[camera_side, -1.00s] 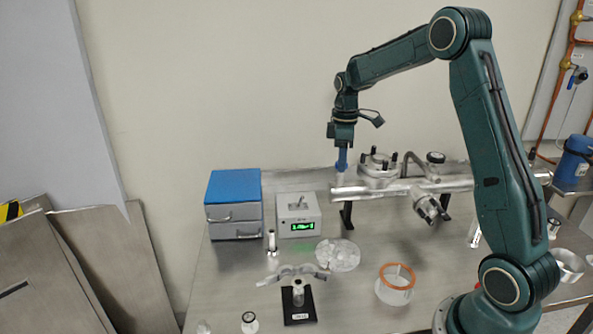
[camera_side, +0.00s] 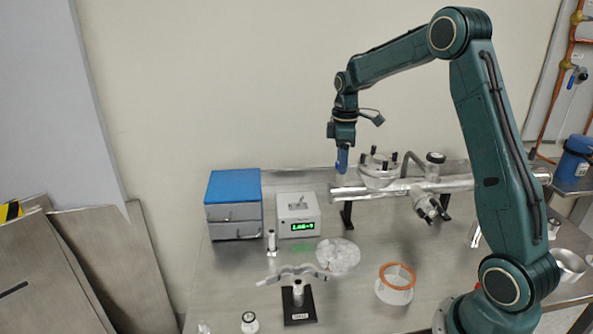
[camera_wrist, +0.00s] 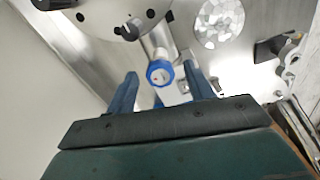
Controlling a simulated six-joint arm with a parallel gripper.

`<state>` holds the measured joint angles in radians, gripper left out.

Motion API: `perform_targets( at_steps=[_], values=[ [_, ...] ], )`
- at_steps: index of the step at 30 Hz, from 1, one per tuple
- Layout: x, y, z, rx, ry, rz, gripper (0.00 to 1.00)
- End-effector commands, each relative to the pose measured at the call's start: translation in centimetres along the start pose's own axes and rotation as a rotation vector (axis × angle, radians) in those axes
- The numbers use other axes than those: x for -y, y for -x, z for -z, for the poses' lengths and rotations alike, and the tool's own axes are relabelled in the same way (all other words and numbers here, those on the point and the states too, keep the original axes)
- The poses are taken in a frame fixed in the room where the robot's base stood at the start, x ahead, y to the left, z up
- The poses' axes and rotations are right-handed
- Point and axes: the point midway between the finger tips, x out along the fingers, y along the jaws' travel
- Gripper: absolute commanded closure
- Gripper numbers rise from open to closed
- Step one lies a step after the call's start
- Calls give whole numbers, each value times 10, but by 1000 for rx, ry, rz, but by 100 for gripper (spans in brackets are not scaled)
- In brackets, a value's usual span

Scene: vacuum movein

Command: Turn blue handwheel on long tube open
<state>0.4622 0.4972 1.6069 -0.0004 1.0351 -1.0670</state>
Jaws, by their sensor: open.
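The blue handwheel (camera_wrist: 160,73) shows as a blue ring with a pale centre in the wrist view, at the end of the long metal tube (camera_side: 400,186). My gripper (camera_wrist: 160,82) is open, with one blue finger on each side of the handwheel and a visible gap to each. In the side view my gripper (camera_side: 342,160) points down at the left end of the tube. The handwheel is hidden there behind or among the blue fingers, so I cannot tell contact from that side.
A round flanged chamber with dark knobs (camera_side: 380,168) sits on the tube just right of my gripper. A blue-topped drawer box (camera_side: 234,205), a display box (camera_side: 299,215), a foil disc (camera_side: 338,255) and an orange-rimmed ring (camera_side: 395,284) stand in front on the metal table.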

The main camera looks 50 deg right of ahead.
Motion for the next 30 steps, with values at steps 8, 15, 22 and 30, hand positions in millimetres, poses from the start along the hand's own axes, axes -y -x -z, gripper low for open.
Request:
perform_targets(
  at_steps=[8, 15, 22, 30],
  values=[
    [0, 6, 0, 1, -1, 1, 47],
    [0, 30, 0, 0, -1, -1, 47],
    [-1, 68, 0, -1, 0, -3, 47],
    [0, 113, 0, -2, 0, -3, 47]
  ],
)
